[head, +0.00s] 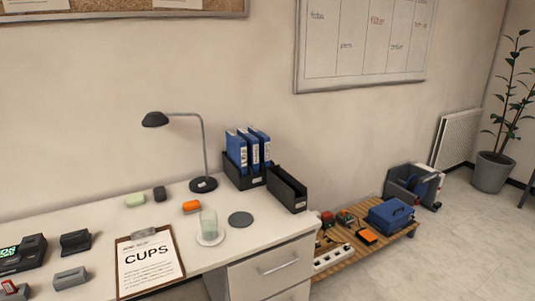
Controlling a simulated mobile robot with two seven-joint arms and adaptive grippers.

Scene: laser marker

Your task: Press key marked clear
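No key marked clear can be read in the head view. A dark device (30,253) with a small lit screen showing green and blue characters stands at the left edge of the desk, cut off by the picture's edge. Any keys on it are too small to make out. A dark item with a red part (10,288) lies in the bottom left corner, also cut off; I cannot tell what it is. Neither of my grippers is in view.
The white desk (110,218) holds a clipboard headed CUPS (150,262), grey blocks (70,278), a glass (208,225), a lamp (203,184) and blue binders (250,150). A low wooden platform (345,240) with tools stands right of the desk.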

